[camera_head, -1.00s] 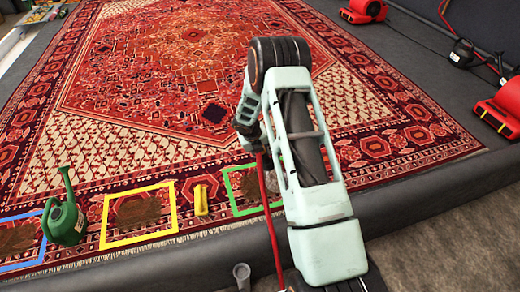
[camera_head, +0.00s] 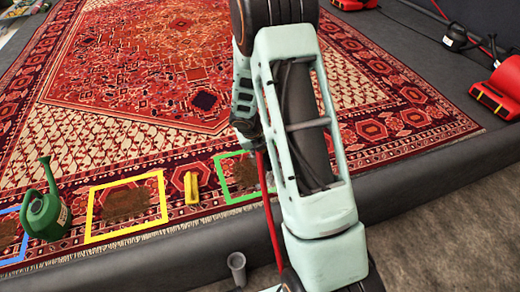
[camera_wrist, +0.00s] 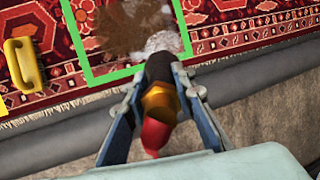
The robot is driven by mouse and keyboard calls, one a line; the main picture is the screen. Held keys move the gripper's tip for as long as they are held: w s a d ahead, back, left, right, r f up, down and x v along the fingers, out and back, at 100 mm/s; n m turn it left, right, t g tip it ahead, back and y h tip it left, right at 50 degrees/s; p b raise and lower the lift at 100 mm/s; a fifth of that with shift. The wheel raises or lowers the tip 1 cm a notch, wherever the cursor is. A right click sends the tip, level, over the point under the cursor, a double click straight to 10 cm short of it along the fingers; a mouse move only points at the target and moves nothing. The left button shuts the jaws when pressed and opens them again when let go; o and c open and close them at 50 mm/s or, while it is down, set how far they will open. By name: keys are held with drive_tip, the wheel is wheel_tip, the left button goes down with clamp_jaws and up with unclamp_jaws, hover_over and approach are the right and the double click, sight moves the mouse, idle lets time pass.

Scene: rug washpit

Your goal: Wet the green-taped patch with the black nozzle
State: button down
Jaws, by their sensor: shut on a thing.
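The green-taped patch (camera_wrist: 122,30) is a brown stain on the rug inside a green tape frame. In the head view the frame (camera_head: 224,180) is partly hidden by my arm. My gripper (camera_wrist: 160,92) is shut on the black nozzle (camera_wrist: 160,68), which has a brass collar and a red hose (camera_head: 270,215). In the wrist view the nozzle tip points at the frame's near right part. A whitish, foamy-looking spot (camera_wrist: 162,42) lies just past the tip, at the stain's right side. Most of the stain is brown.
A yellow-taped patch (camera_head: 93,208), a yellow brush-like block (camera_head: 191,188) and a green watering can (camera_head: 45,213) are to the left. A dark padded curb (camera_head: 420,195) edges the pit. A grey cup (camera_head: 237,264) stands in front. Red blowers (camera_head: 500,92) are at right.

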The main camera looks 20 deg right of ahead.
drive_tip(key=shift+s+f+b, duration=0.15)
drive_tip(key=shift+s+b, duration=0.5)
drive_tip(key=shift+s, duration=0.2)
drive_tip(key=shift+a, duration=0.4)
drive_tip(key=shift+a+b, duration=0.8)
drive_tip(key=shift+a, duration=2.55)
drive_tip(key=shift+w+p, duration=2.65)
drive_tip(key=shift+w, duration=9.4)
drive_tip(key=shift+a+b, duration=0.9)
drive_tip(key=shift+a, duration=3.2)
drive_tip(key=s+p, duration=0.3)
drive_tip(key=s, duration=2.1)
drive_tip(key=shift+r, duration=0.2)
